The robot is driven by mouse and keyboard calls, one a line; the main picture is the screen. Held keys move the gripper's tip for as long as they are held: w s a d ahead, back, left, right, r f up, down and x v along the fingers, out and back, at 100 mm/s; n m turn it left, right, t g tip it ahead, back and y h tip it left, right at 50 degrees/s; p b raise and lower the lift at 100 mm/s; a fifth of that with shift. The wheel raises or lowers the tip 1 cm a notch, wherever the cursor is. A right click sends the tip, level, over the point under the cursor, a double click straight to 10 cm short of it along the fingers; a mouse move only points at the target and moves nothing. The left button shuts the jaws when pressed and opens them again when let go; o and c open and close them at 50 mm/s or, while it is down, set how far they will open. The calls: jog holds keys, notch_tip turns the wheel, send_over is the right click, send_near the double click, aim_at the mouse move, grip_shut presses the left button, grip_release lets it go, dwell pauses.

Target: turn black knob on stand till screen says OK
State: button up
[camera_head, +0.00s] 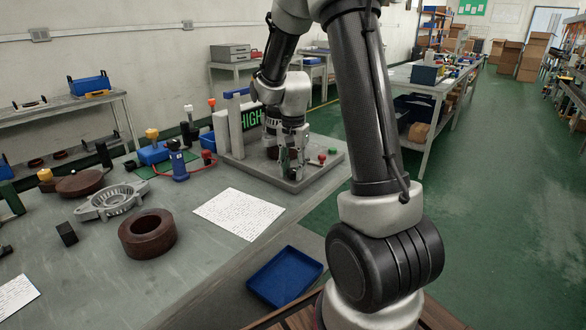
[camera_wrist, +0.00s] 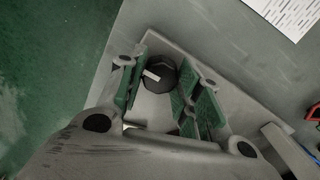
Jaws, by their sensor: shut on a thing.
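The stand (camera_head: 328,172) is a grey plate with uprights at the back right of the near table. Its screen (camera_head: 251,117) shows "HIGH" in green letters, partly cut off by my arm. My gripper (camera_head: 291,166) points down over the plate. In the wrist view the black knob (camera_wrist: 161,80), with a white pointer mark, lies between the green pads of my gripper (camera_wrist: 163,88), which is shut on it. In the head view the fingers hide most of the knob.
A red button (camera_head: 322,157) and a green one (camera_head: 333,151) sit on the plate right of my gripper. A printed sheet (camera_head: 238,213) lies in front. A brown ring (camera_head: 147,234) and a metal housing (camera_head: 110,201) are to the left. A blue bin (camera_head: 285,277) is below.

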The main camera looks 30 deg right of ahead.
aim_at(293, 170)
jog(key=shift+n, duration=0.4)
jog(key=n, duration=1)
jog(key=shift+n, duration=0.4)
dwell(0.4)
jog(key=o, duration=1)
jog(key=shift+o, duration=0.2)
notch_tip(293, 170, up, 12)
